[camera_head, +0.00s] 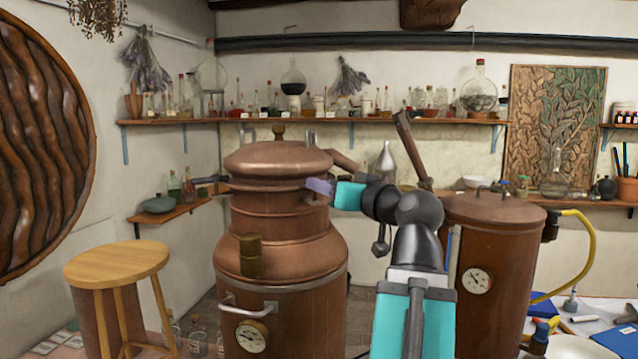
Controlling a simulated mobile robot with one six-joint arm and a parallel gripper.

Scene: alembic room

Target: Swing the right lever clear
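The copper still (282,235) stands in front of me, with its domed lid (277,159) seated on top. Two small grey metal pieces that look like levers stand up at the lid: a left one (251,134) and a right one (309,138). My gripper (318,188), a lilac end beyond a turquoise wrist, is at the right side of the still's neck, just under the lid rim and below the right piece. Small metal parts beside its tip are too small to make out. Whether the fingers touch anything, or are apart, cannot be told.
A brown pipe (411,150) rises behind my arm. A second copper vessel (495,260) with a gauge stands to the right, with a yellow hose (586,262). A wooden stool (117,263) is at left. A glassware shelf (400,121) runs along the back wall.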

